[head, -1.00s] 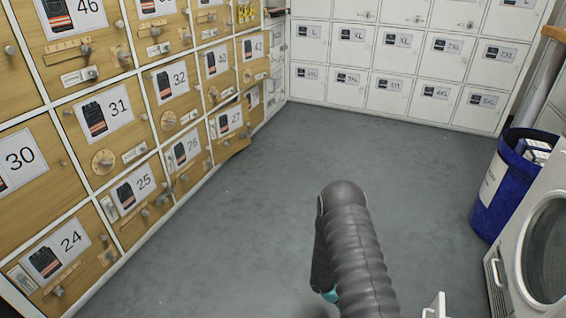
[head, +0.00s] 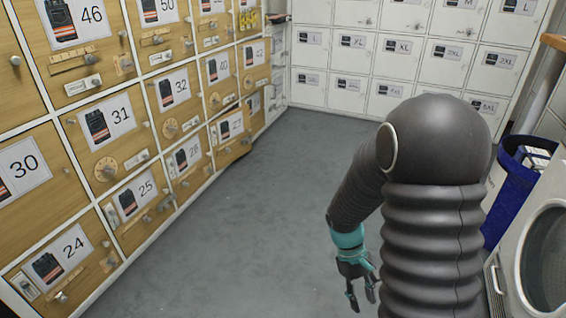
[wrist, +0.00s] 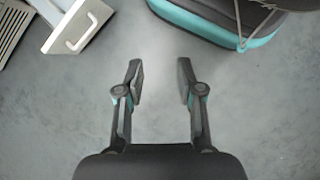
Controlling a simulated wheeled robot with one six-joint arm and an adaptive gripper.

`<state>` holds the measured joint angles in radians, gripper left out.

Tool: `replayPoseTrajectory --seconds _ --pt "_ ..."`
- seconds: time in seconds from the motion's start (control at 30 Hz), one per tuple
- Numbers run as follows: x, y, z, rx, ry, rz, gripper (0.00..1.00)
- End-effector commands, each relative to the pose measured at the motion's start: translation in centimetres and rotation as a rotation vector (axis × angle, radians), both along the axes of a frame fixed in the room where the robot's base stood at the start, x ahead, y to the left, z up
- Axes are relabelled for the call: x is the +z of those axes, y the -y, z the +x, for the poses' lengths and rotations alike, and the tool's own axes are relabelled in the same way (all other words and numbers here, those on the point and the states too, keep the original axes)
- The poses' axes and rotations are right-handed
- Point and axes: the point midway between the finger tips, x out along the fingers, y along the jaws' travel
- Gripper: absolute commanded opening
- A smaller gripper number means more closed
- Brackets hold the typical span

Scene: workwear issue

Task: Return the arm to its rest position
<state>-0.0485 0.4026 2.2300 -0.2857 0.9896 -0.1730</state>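My arm, in dark ribbed sleeving, stands bent at the right of the head view. My gripper (head: 362,284) hangs at its end past a teal band, above the grey floor and pointing down. In the wrist view my gripper (wrist: 161,82) is open, its two dark fingers wide apart with only bare floor between them. It holds nothing and touches nothing.
Wooden numbered lockers (head: 122,118) line the left, and white lockers (head: 350,92) marked with sizes stand at the back. A blue bin (head: 507,205) and a white front-loading machine (head: 508,262) are at the right. The middle floor (head: 265,215) is clear.

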Motion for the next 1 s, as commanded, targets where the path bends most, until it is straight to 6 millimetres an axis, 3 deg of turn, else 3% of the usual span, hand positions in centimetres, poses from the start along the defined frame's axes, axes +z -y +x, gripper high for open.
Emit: replayPoseTrajectory --seconds 0.1,0.5,1.0 --pt "3.4 -0.8 -0.4 -0.091 0.111 0.015 0.37" --pt "12.8 -3.1 -2.8 -0.324 0.432 0.107 0.37" --pt "23.2 -4.1 -7.6 -0.395 0.8 0.241 0.37"
